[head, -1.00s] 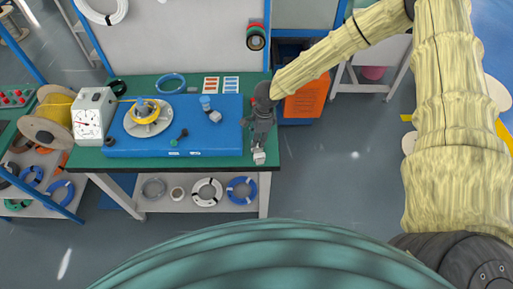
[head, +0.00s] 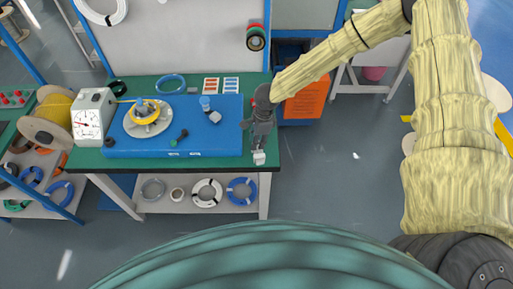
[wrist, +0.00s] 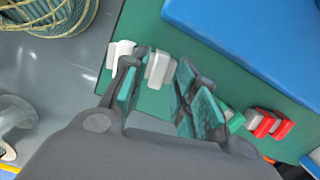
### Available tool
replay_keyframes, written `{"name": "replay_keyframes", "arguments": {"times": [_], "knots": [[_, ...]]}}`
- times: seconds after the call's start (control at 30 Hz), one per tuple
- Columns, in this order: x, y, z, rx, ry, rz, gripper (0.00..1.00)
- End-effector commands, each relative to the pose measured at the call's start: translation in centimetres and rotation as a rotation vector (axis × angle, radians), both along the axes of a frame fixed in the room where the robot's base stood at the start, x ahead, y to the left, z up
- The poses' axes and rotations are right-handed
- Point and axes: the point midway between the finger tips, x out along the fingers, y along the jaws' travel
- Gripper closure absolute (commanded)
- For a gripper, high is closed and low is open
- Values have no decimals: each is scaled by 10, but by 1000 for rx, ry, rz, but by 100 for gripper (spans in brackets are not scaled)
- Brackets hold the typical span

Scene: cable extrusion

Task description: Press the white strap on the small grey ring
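My gripper (head: 262,142) points down at the right end of the green workbench (head: 258,95). A small white strap piece (head: 259,157) shows at its lower end, by the bench's front right corner. In the wrist view my gripper (wrist: 162,62) has its two teal-padded fingers apart, with green bench top between them. The white piece (wrist: 159,70) shows between the tips, and a second white part (wrist: 121,52) shows beyond the left finger. I cannot tell whether the fingers touch it. A small grey ring (head: 153,188) lies on the lower shelf, far left of my gripper.
A blue slab (head: 175,142) lies left of my gripper, carrying a round fixture with a yellow ring (head: 145,112). Red and white pieces (wrist: 266,123) lie right of the fingers in the wrist view. White (head: 207,192) and blue rings (head: 242,190) are on the shelf. An orange box (head: 305,100) stands behind.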

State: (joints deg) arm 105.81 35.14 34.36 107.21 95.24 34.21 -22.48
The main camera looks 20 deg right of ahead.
Motion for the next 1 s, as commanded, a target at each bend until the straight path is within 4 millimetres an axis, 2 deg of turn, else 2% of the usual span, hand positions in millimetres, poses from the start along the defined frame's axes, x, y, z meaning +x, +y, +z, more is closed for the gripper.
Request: {"name": "replay_keyframes", "arguments": {"times": [1.0], "knots": [[0,0,-18,0,0,0,71]]}}
